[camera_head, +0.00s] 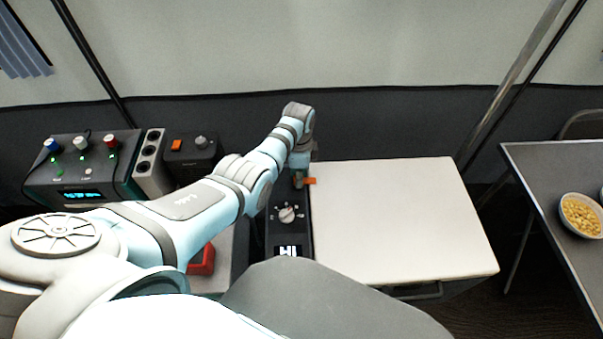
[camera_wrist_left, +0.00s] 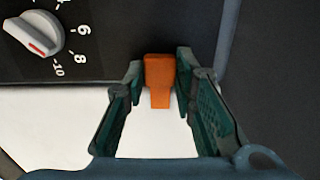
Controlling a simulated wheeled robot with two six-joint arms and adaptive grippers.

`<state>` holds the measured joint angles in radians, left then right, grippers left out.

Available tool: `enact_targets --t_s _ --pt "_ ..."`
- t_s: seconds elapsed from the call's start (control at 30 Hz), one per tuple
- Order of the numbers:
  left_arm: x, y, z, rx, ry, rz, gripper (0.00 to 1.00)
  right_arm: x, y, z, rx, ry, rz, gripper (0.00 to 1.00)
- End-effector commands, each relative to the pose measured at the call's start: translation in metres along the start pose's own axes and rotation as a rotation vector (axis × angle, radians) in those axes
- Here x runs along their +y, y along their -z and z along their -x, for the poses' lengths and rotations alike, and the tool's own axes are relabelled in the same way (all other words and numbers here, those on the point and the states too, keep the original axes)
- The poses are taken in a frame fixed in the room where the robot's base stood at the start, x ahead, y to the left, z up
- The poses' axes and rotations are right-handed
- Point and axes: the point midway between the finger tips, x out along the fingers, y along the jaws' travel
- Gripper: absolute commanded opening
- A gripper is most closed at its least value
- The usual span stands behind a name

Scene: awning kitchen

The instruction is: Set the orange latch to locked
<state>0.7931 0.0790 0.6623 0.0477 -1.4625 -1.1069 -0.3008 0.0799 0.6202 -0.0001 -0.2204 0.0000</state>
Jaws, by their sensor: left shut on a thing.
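The orange latch (camera_head: 311,181) sits at the seam between the black control panel and the white lid. In the left wrist view the orange latch (camera_wrist_left: 159,80) lies between the two green-padded fingers of my left gripper (camera_wrist_left: 161,66). The fingers are shut on it, and its narrower end points out over the white surface. In the head view my left gripper (camera_head: 301,178) reaches down at the panel from above and hides part of the latch's surroundings. I cannot read any lock marking by the latch. My right gripper is not in view.
The black panel has a numbered dial (camera_head: 287,214) close to the latch, also in the left wrist view (camera_wrist_left: 36,34). The white lid (camera_head: 400,215) is clear. A device with coloured knobs (camera_head: 82,165) stands left. A bowl of yellow food (camera_head: 581,215) is far right.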

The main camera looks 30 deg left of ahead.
Motion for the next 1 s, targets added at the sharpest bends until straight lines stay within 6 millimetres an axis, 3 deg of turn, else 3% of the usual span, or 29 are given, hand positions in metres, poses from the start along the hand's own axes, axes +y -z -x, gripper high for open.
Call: enact_targets --t_s 0.23,0.27,0.37,0.77,0.87,1.0 --pt "0.001 0.004 0.0 0.015 0.001 0.004 0.0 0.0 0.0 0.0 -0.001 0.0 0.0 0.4" --pt "0.001 0.004 0.0 0.015 0.001 0.004 0.28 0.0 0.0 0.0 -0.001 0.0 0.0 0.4" --pt "0.001 0.003 0.0 0.013 0.001 0.004 0.43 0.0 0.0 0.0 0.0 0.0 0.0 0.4" --pt "-0.001 0.002 0.007 0.011 0.003 0.005 0.45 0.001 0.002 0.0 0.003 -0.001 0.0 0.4" --pt "-0.001 0.002 0.026 0.012 0.006 0.005 0.45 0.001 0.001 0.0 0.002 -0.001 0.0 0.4" --pt "-0.001 0.002 0.066 0.013 0.007 0.005 0.45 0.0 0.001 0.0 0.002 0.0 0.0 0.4"
